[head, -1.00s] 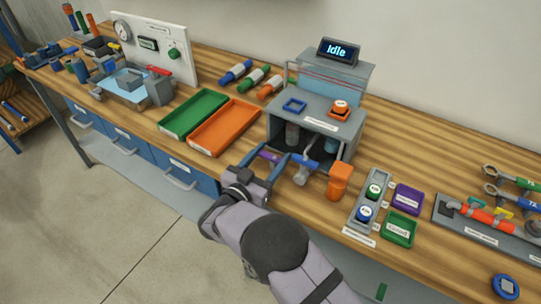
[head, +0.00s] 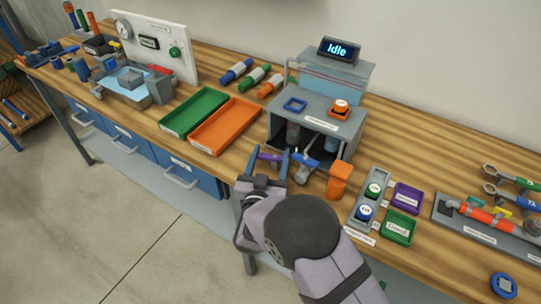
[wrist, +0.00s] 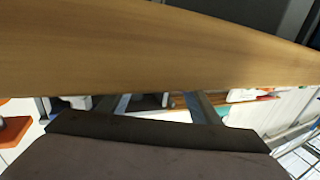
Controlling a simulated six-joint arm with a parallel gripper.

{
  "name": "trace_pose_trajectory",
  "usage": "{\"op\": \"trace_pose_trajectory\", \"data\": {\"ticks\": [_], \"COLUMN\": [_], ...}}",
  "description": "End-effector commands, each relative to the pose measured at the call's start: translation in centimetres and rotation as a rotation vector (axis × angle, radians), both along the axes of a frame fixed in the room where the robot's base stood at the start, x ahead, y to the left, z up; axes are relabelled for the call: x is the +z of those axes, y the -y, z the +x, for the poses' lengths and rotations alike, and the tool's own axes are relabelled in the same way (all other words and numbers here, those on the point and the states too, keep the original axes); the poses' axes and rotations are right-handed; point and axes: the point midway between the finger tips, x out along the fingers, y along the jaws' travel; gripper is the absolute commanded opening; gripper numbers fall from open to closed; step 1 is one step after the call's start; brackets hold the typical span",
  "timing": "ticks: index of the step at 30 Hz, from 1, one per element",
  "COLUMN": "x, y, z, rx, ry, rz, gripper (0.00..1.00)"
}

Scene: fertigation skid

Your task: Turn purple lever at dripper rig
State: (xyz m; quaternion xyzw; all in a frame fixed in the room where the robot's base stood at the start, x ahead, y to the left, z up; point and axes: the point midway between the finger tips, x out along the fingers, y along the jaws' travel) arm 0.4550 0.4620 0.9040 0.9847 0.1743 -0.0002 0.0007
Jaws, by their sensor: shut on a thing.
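The dripper rig (head: 345,128) is a grey box on the bench with a display (head: 340,49) reading "Idle". The purple lever (head: 269,157) sticks out at the rig's lower front left, lying roughly level. My gripper (head: 268,160) is at the front of the rig, with one finger at each side of the purple lever, shut on it. A blue lever or valve part (head: 308,162) is just right of my right finger. In the wrist view my fingers (wrist: 160,107) show only partly, and the lever is hidden.
An orange bottle (head: 340,180) stands right of the rig's front. A button strip (head: 356,212), a purple tray (head: 408,187) and a green tray (head: 412,228) are farther right. An orange tray (head: 205,145) and a green tray (head: 176,129) lie left. Wood fills much of the wrist view (wrist: 150,50).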

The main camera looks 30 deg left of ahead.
Motion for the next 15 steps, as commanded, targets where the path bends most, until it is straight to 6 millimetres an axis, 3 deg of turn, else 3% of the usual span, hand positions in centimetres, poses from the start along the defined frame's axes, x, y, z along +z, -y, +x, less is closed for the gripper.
{"op": "trace_pose_trajectory", "data": {"ticks": [1,2,4,15], "x": [0.17,0.18,0.16,0.02], "y": [-0.05,-0.05,-0.05,0.03], "z": [0.04,0.04,0.04,-0.25], "rx": [-0.001,-0.001,-0.001,-0.001], "ry": [0.002,0.002,0.002,0.001], "rz": [0.004,0.004,0.004,0.001], "gripper": [0.35,0.60,0.77,0.77]}}
